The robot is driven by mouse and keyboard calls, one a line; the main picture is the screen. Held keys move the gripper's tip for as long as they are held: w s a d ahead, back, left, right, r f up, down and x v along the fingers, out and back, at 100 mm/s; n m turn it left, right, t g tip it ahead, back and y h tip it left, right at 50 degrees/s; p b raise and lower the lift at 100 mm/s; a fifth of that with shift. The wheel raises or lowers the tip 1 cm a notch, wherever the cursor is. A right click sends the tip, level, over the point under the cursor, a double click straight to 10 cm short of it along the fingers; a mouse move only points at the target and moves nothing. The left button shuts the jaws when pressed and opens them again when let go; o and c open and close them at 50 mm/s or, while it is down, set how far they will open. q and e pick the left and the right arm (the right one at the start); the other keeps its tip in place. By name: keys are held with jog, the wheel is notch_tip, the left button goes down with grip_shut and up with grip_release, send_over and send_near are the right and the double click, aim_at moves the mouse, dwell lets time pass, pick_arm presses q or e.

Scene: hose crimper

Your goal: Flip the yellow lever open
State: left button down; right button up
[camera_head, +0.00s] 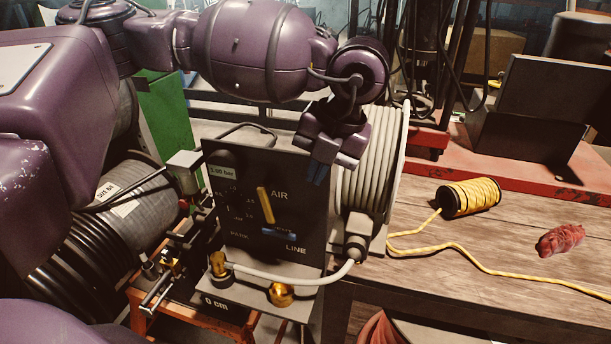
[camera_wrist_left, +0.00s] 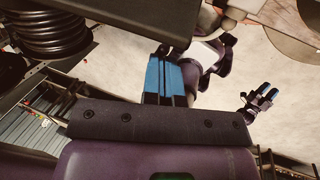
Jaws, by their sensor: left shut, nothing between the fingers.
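The yellow lever (camera_head: 265,205) is on the dark panel (camera_head: 230,225) in the head view. It stands near upright, its top leaning slightly left, with the AIR label to its right. My left gripper (camera_head: 318,173) is shut and empty, pointing down by the panel's upper right edge. It is up and to the right of the lever and apart from it. Its blue-tipped fingers (camera_wrist_left: 167,80) show together in the left wrist view, where the lever is not visible. My right gripper (camera_wrist_left: 265,95) shows small at the right of that view; its opening is unclear.
A blue lever (camera_head: 279,232) lies level just below the yellow one. A pale hose coil (camera_head: 372,165) stands right of the panel, close to my left gripper. A brass fitting (camera_head: 281,294) sits at the panel's foot. A yellow cord spool (camera_head: 470,196) and red rag (camera_head: 560,239) lie on the bench.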

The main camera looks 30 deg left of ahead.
aim_at(272, 214)
pick_arm(q)
jog(key=a+f, duration=0.2)
jog(key=f, duration=0.1)
jog(key=s+a+f, duration=0.1)
jog(key=a+f, duration=0.2)
jog(key=f, duration=0.2)
jog(key=shift+s+a+f+p, duration=0.2)
jog(key=shift+a+f+p, duration=0.1)
jog(key=shift+a+p, duration=0.1)
jog(key=shift+a+f, duration=0.1)
jog(key=shift+a, duration=0.15)
jog(key=shift+s+a+f+b, duration=0.2)
jog(key=shift+a+f+b, duration=0.15)
jog(key=shift+a, duration=0.2)
jog(key=shift+s+a+f, duration=0.1)
pick_arm(e)
jog(key=shift+s+d+f, duration=0.15)
jog(key=shift+s+f, duration=0.2)
jog(key=shift+s, duration=0.2)
jog(key=shift+w+r, duration=0.1)
